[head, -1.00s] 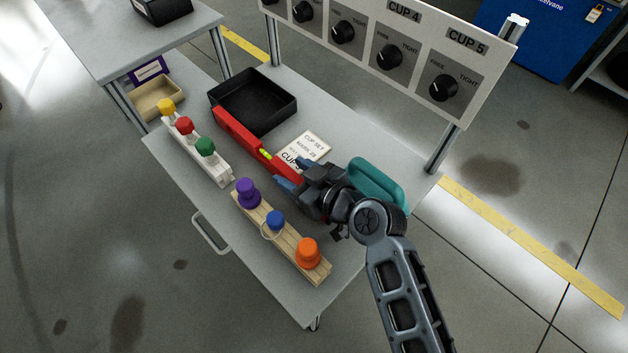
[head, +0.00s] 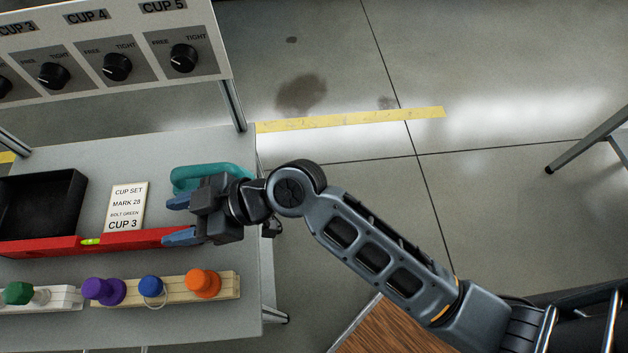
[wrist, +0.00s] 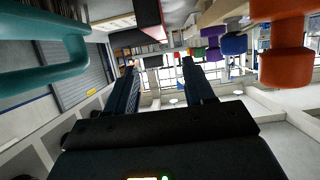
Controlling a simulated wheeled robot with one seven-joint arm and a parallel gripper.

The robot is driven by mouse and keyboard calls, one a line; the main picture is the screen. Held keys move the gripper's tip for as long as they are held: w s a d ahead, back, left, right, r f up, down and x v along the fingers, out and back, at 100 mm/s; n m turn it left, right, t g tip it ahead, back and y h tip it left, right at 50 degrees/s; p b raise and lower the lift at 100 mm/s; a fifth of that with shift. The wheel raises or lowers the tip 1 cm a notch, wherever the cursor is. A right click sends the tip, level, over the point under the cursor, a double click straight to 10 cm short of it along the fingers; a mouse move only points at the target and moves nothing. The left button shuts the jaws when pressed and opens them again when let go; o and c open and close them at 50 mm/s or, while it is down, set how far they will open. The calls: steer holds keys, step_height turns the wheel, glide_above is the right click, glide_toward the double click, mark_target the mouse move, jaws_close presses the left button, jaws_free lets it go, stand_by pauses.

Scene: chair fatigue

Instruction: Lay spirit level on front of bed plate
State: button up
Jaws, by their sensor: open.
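The spirit level (head: 128,241) is a long red bar with a bright green vial, lying along the front of the black tray on the grey table. My gripper (head: 172,219) is open and empty at the level's right end, with its fingers pointing left. In the head view its lower finger overlaps the level's end. In the wrist view, a red end, probably the level's (wrist: 149,14), shows ahead of and above the gap between the fingertips (wrist: 159,72), apart from them. I cannot make out a bed plate in these views.
A teal handle (head: 212,173) is close behind my gripper. A cup card (head: 126,206) and a black tray (head: 40,203) lie behind the level. A wooden rack (head: 167,290) with purple, blue and orange knobs stands in front. A dial panel (head: 117,45) rises behind.

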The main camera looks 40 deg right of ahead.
steer(key=s+d+f+m+h, duration=0.1)
steer(key=s+d, duration=0.1)
steer(key=s+d+f+m+t+h, duration=0.1)
steer(key=s+d+m, duration=0.1)
steer(key=s, duration=0.1)
steer(key=s+d+f+m+t+h, duration=0.1)
steer(key=s+d, duration=0.1)
steer(key=shift+s+f+m+h, duration=0.25)
steer(key=shift+f+m+h, duration=0.05)
steer(key=shift+m+h, duration=0.1)
steer(key=s+d+m+t+h, duration=0.2)
steer(key=s+d+m+h, duration=0.2)
steer(key=s+d, duration=0.4)
steer(key=s+d+r+t+h, duration=0.1)
steer(key=s+d+r, duration=0.2)
steer(key=s+r, duration=0.4)
steer(key=s+d+r+m+t+h, duration=0.1)
steer(key=s+d+r+h, duration=0.1)
steer(key=s+d+r, duration=0.2)
steer(key=s+r, duration=0.2)
steer(key=s, duration=0.1)
steer(key=shift+s+d+r+m+t, duration=0.25)
steer(key=shift+r+m+t, duration=0.05)
steer(key=shift+r, duration=0.05)
